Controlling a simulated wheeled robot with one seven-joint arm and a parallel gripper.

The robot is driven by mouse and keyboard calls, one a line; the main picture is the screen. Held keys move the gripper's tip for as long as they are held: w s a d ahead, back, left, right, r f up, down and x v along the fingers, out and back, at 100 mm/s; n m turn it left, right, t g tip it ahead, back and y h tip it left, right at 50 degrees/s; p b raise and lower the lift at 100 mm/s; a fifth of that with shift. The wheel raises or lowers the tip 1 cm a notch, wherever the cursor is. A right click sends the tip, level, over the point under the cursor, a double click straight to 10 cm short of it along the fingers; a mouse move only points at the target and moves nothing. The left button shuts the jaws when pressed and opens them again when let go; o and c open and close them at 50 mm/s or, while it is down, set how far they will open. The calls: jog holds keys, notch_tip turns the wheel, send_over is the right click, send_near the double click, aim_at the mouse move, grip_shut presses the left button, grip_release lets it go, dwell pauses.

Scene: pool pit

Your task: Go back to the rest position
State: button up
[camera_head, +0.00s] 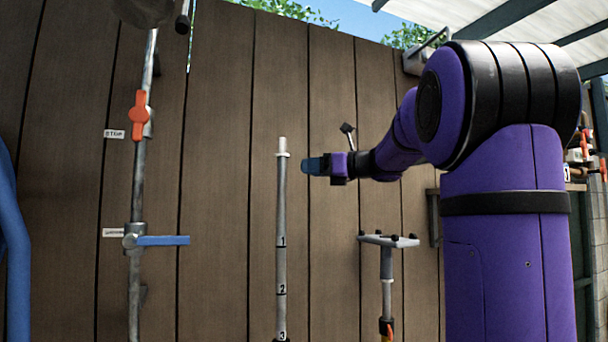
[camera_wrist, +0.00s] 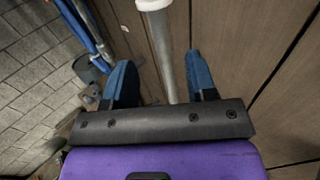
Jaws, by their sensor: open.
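My gripper (camera_head: 308,165) is raised in front of the wooden wall, at the end of my purple arm, and points left in the head view. It is just right of the upper part of a grey upright pole (camera_head: 281,215) with a white tip and the numbers 1, 2 and 3. In the wrist view the two blue fingers of my gripper (camera_wrist: 161,72) stand wide apart. The pole (camera_wrist: 168,50) shows in the gap between them, with its white end at the top. The fingers do not appear to touch it; whether it lies between or beyond them is unclear.
A pipe (camera_head: 137,190) with an orange valve handle (camera_head: 139,115) and a blue lever (camera_head: 163,240) runs up the wall at left. A stand with a flat top (camera_head: 388,240) is below my gripper. Blue hoses or poles (camera_wrist: 84,30) show in the wrist view.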

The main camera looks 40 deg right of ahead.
jog(key=s+a+f+n+g+h, duration=0.1)
jog(key=s+a+f+n+g, duration=0.3)
jog(key=s+a+f+n, duration=0.45)
jog(key=s+a+f+n+g+h, duration=0.1)
jog(key=s+a+f+n+g, duration=0.25)
jog(key=a+f+n, duration=0.55)
jog(key=s+a+f+n+g+h, duration=0.1)
jog(key=s+a+f+n+h, duration=0.1)
jog(key=s+f+n, duration=0.4)
jog(key=s+a+f+n+g+h, duration=0.2)
jog(key=s+f+n+h, duration=0.2)
jog(key=s+f+n, duration=0.3)
jog(key=shift+s+a+f, duration=0.25)
jog(key=shift+s+f, duration=0.15)
jog(key=shift+f, duration=0.1)
